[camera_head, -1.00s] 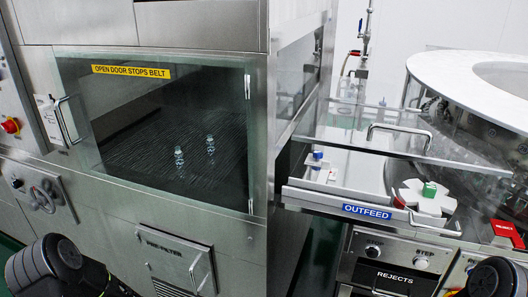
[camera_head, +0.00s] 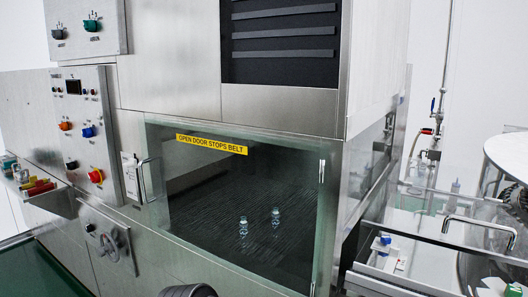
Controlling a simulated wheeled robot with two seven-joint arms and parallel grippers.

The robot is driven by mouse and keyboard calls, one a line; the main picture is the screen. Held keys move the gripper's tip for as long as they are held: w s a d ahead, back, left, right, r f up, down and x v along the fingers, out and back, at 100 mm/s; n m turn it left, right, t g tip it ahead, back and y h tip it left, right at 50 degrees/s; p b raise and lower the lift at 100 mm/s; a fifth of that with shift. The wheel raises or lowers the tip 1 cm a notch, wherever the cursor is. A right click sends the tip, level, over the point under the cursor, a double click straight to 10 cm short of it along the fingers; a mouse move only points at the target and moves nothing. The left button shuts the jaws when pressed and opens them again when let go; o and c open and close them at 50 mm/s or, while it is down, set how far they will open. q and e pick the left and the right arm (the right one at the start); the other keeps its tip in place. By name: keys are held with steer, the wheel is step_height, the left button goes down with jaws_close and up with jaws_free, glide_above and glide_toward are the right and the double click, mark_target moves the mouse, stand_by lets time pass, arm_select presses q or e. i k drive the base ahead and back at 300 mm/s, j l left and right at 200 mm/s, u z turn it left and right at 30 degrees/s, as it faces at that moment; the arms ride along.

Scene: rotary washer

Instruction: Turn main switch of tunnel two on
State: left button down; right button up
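Neither gripper is in view; only a dark rounded part of my arm shows at the bottom edge.
A glass door (camera_head: 235,215) with a yellow label covers a dark belt holding two small bottles (camera_head: 276,216). A small tray (camera_head: 40,190) with coloured items juts out at the far left. Green floor lies at lower left.

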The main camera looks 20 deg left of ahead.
mark_target(95, 177)
steer(key=u, duration=1.9)
steer(key=z, duration=0.3)
steer(key=i+j+z, duration=0.3)
steer(key=j+z, duration=0.35)
steer(key=i+j+z, duration=0.15)
steer(key=j+z, duration=0.15)
steer(key=i+j, duration=0.15)
steer(key=j, duration=0.45)
steer(key=i+j+z, duration=0.15)
steer(key=j, duration=0.5)
steer(key=i+j, duration=0.1)
steer(key=j, duration=0.5)
steer(key=i+j+z, duration=0.1)
steer(key=j, duration=0.55)
